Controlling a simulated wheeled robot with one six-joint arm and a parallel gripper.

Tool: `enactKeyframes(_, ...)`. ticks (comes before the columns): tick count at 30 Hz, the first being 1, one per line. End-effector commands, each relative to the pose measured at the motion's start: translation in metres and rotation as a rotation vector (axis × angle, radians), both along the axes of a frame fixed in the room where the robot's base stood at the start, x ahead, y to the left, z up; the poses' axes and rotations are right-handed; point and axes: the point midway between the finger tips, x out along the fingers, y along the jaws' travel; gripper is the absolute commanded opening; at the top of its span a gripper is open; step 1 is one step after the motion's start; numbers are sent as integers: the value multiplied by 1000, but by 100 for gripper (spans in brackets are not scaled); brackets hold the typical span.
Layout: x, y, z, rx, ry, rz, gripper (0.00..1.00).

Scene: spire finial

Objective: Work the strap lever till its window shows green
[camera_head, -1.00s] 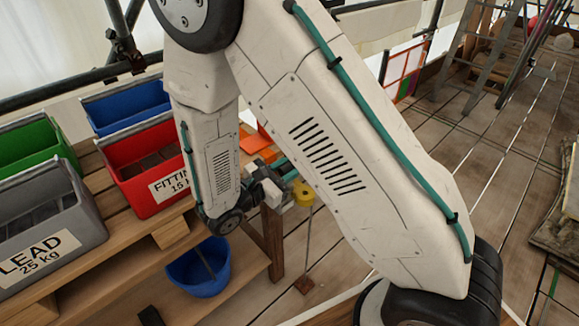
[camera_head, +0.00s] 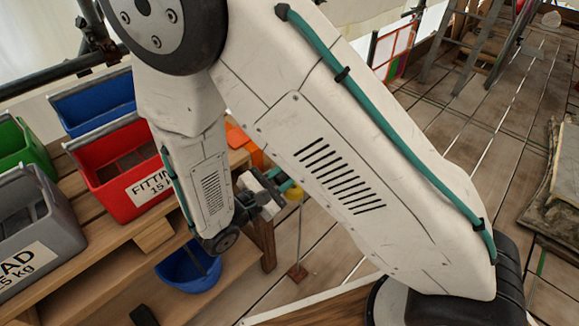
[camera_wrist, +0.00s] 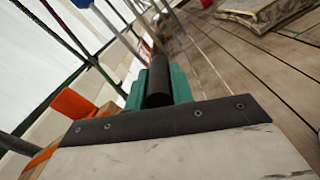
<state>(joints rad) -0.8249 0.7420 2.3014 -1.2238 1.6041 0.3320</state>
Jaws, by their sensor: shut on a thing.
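My gripper (camera_wrist: 158,88) shows in the wrist view with its teal fingers shut on a black round bar (camera_wrist: 157,80). The bar looks like a handle and may be the strap lever's grip; the rest of it is hidden. In the head view my gripper (camera_head: 283,180) is small and partly behind my arm. A yellow round thing (camera_head: 294,194) hangs or stands just below it, above a thin rod. I cannot make out the lever's window or its colour in either view.
A wooden bench carries red (camera_head: 120,165), blue (camera_head: 93,101), green (camera_head: 18,143) and grey bins (camera_head: 35,222). A blue bucket (camera_head: 188,267) is below. Orange pieces (camera_head: 238,137) lie by the gripper. Scaffold tubes (camera_head: 60,68) run behind.

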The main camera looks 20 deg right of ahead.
Motion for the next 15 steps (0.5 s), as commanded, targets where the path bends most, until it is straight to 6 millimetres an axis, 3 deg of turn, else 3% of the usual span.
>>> enactKeyframes(5,0,0,0,-1,2,0,0)
enactKeyframes(6,0,0,0,-1,2,0,34)
enactKeyframes(7,0,0,0,-1,2,0,43)
enactKeyframes(15,0,-1,0,-1,2,-2,45)
